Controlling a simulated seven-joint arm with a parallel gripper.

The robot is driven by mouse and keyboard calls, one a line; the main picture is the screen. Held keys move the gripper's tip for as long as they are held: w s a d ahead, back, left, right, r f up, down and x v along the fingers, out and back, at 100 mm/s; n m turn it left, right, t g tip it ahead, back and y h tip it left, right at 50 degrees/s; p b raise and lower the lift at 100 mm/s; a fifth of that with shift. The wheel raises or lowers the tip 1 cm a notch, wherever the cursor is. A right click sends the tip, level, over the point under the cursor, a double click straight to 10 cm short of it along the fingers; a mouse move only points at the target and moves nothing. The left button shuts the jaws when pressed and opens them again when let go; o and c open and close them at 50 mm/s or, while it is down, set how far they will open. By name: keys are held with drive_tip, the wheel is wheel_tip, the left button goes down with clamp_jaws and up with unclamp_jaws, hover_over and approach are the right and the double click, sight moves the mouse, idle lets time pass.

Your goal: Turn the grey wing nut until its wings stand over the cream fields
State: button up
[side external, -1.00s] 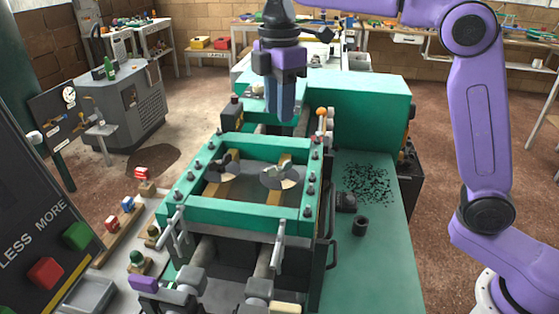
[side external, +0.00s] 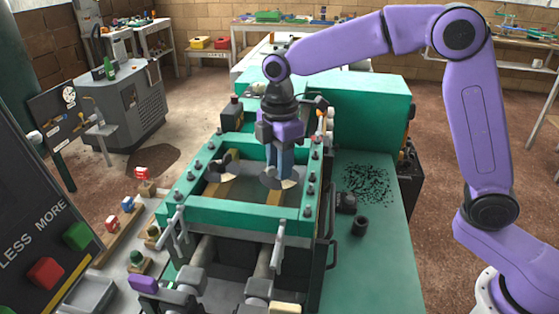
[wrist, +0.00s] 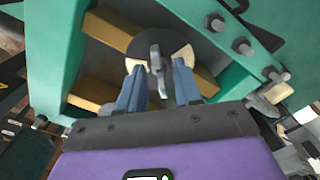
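The grey wing nut (wrist: 157,70) sits in the middle of a round disc (wrist: 146,44) with dark and cream fields. In the wrist view its wings point up and down, over the dark fields. The cream fields show to the left (wrist: 133,65) and right (wrist: 185,55) of it. My gripper (wrist: 159,68) is open, with one blue finger on each side of the nut and a visible gap to each. In the side view my gripper (side external: 277,180) is down at the right disc (side external: 290,183) and hides most of it and the nut.
A second disc (side external: 222,163) with dark and cream fields lies to the left. Both discs are on wooden bars (side external: 276,197) inside a raised green frame (side external: 235,215) with bolts (side external: 311,178) along its sides. A green bench top (side external: 375,240) lies to the right.

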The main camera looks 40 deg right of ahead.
clamp_jaws()
drive_tip(key=shift+m, duration=0.4)
drive_tip(key=m, duration=0.3)
drive_tip(key=shift+m, duration=0.4)
drive_tip(key=m, duration=0.4)
drive_tip(key=shift+m, duration=0.3)
drive_tip(key=m, duration=0.4)
drive_tip(key=shift+m, duration=2.1)
